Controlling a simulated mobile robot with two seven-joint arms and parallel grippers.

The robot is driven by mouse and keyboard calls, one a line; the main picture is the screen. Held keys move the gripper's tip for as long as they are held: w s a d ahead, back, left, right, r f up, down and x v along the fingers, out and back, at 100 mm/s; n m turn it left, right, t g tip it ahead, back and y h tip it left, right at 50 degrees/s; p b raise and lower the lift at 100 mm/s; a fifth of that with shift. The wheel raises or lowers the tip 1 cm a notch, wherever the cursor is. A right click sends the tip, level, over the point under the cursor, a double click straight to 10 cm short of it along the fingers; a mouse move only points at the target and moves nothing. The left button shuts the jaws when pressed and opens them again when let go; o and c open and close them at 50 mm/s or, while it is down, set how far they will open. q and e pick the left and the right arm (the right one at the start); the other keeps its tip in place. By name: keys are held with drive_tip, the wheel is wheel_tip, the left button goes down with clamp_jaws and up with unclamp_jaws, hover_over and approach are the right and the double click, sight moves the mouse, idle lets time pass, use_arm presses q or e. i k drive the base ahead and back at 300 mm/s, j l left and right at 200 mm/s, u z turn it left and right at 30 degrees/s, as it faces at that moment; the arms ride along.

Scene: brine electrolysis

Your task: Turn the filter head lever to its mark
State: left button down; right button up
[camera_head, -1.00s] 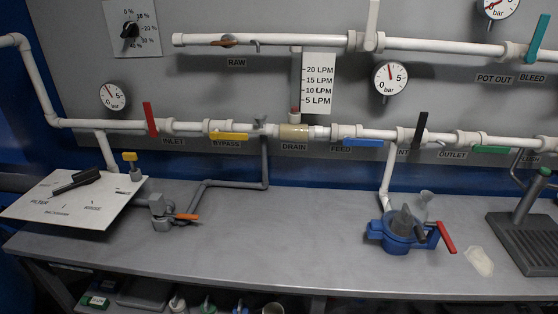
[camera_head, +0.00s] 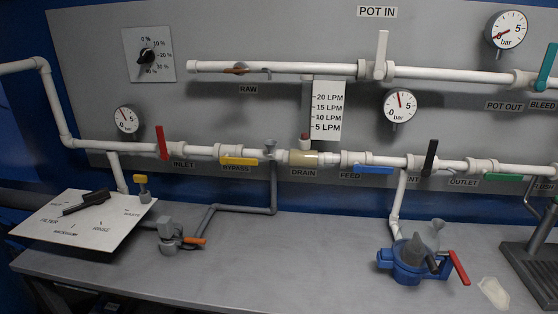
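The filter head lever (camera_head: 86,203) is a black handle on a tilted white plate (camera_head: 110,236) at the left end of the bench. The plate carries printed marks around the lever, among them FILTER, BACKWASH, RINSE and WASTE. The lever's slim end points to the lower left, toward the side of the FILTER label, and its thick end lies at the upper right. I cannot tell whether it lines up exactly with a mark. Neither of my grippers shows in the head view.
White pipes with coloured valve handles, such as the red INLET handle (camera_head: 162,142), run along the wall panel. A yellow-topped valve (camera_head: 141,187) stands right behind the plate. A blue pump-like unit (camera_head: 412,262) sits on the bench (camera_head: 300,260) at right. The bench middle is clear.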

sight(98, 197)
drive_tip(key=i+j+u, duration=0.15)
drive_tip(key=u, duration=1.2)
drive_tip(key=j+z, duration=0.1)
drive_tip(key=z, duration=0.6)
drive_tip(key=i+j+z, duration=0.1)
drive_tip(key=j+z, duration=0.45)
drive_tip(key=z, duration=0.15)
drive_tip(key=i+j+z, duration=0.1)
drive_tip(key=j+z, duration=0.25)
